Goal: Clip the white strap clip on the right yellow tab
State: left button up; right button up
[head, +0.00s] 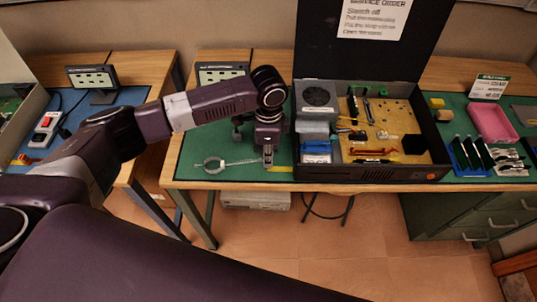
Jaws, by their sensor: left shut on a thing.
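My left gripper (268,156) points down over the green mat of the middle table, at its front edge. It is shut on a small pale piece that looks like the white strap clip, mostly hidden by the fingers. A thin pale strap (238,162) runs from beside the gripper to a white ring (212,164) lying on the mat to the left. A yellow tab (280,168) shows at the table's front edge, just right of the fingertips. I cannot tell whether clip and tab touch. No second yellow tab is clear. My right gripper is out of view.
An open black computer case (372,173) stands close to the right of the gripper, its lid raised behind. A small display (222,72) stands at the back. A pink tray (492,123) lies farther right. The mat around the ring is mostly clear.

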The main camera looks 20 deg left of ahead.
pick_arm(q)
jog(key=shift+f, duration=0.4)
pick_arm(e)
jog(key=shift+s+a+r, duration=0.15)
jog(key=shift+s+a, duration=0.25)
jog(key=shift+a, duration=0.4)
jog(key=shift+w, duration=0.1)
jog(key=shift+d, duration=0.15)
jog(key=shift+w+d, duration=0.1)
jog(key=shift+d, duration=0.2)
pick_arm(q)
jog(key=shift+f, duration=0.1)
jog(key=shift+f, duration=1.15)
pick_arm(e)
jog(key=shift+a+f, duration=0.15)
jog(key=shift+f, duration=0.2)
